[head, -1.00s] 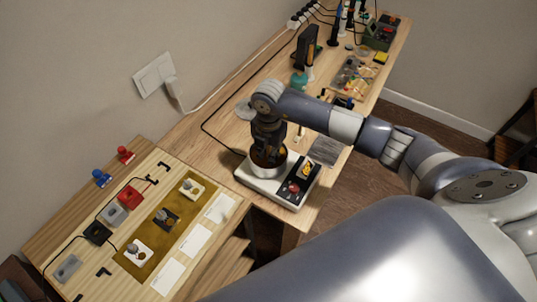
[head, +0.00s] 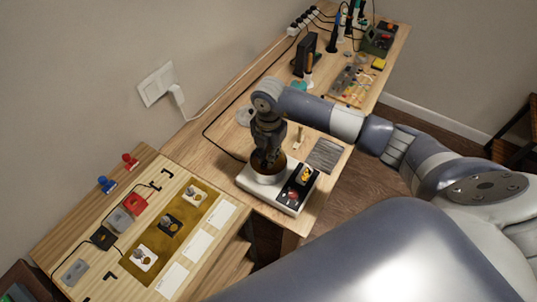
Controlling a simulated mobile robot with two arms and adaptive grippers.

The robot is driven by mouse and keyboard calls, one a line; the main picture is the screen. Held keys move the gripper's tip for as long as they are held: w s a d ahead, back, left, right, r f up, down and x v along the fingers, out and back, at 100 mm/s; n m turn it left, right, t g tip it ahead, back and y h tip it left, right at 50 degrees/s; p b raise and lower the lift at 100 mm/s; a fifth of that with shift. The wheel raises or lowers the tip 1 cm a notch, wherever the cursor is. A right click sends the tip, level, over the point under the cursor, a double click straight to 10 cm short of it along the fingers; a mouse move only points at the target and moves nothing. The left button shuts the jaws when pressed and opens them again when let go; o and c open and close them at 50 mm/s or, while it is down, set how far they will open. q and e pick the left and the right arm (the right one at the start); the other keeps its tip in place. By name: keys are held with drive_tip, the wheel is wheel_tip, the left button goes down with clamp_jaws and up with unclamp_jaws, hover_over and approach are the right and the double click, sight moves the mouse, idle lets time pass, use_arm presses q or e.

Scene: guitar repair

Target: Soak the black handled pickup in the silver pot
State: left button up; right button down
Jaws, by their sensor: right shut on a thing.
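The silver pot (head: 269,178) stands on the left part of a white appliance, with brownish content inside. My right gripper (head: 268,160) points down into the pot's mouth. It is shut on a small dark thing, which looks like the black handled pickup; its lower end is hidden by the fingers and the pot. Whether it touches the pot's content I cannot tell. My left gripper is not in view.
The white appliance (head: 287,203) has a dark control panel (head: 296,190). A gold mat (head: 183,238) with several small square plates lies at the left. Boxes, wires and tools crowd the bench's left and far ends. My right arm spans above the bench.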

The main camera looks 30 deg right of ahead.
drive_tip(key=shift+r+p, duration=0.7)
drive_tip(key=shift+r, duration=0.4)
drive_tip(key=shift+r, duration=0.1)
idle(1.5)
drive_tip(key=shift+r+p, duration=1.55)
drive_tip(key=shift+r, duration=0.4)
